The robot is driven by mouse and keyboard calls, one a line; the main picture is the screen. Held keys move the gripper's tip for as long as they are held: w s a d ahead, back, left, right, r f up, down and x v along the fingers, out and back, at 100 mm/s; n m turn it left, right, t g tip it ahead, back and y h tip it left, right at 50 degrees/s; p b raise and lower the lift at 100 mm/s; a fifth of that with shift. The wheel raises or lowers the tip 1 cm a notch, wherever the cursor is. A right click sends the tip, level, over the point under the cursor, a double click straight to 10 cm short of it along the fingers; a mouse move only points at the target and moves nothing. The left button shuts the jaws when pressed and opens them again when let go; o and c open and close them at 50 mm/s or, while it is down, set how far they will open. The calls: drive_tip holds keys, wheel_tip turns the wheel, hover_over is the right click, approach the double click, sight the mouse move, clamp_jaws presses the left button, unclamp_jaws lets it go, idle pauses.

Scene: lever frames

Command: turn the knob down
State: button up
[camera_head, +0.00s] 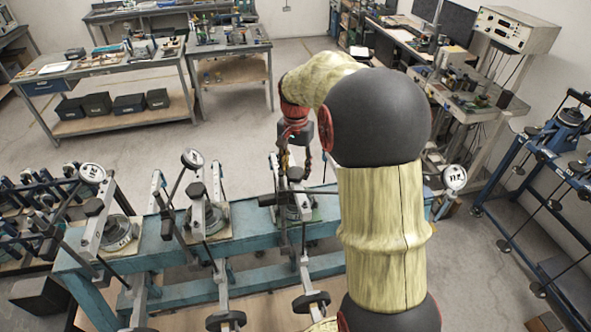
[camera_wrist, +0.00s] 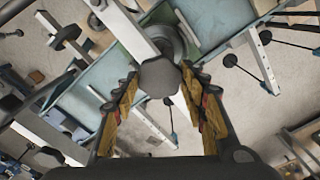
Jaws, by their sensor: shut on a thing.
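A dark, faceted knob (camera_wrist: 160,77) sits at the end of a pale metal lever (camera_wrist: 128,28) in the wrist view. My gripper (camera_wrist: 159,82) has one yellow-and-black finger on each side of the knob and is shut on it. In the head view my gripper (camera_head: 295,160) points down at the rightmost visible lever frame on the teal bench (camera_head: 255,232). There the knob is small and partly covered by the fingers. The exact contact of the fingertips is hard to make out.
Two more lever frames with dial gauges (camera_head: 193,159) (camera_head: 92,173) stand to the left on the same bench. Weights (camera_head: 226,320) hang low in front. A blue rack (camera_head: 545,150) stands at the right. Open floor (camera_head: 130,150) lies behind the bench.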

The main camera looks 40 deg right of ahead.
sight(295, 172)
drive_tip(key=m, duration=0.4)
drive_tip(key=shift+m, duration=0.3)
drive_tip(key=m, duration=0.5)
drive_tip(key=shift+m+b, duration=0.3)
drive_tip(key=shift+b, duration=0.1)
drive_tip(key=m, duration=0.9)
drive_tip(key=shift+m, duration=0.5)
drive_tip(key=o, duration=1.1)
drive_tip(key=shift+o, duration=0.4)
wheel_tip(295, 172, up, 12)
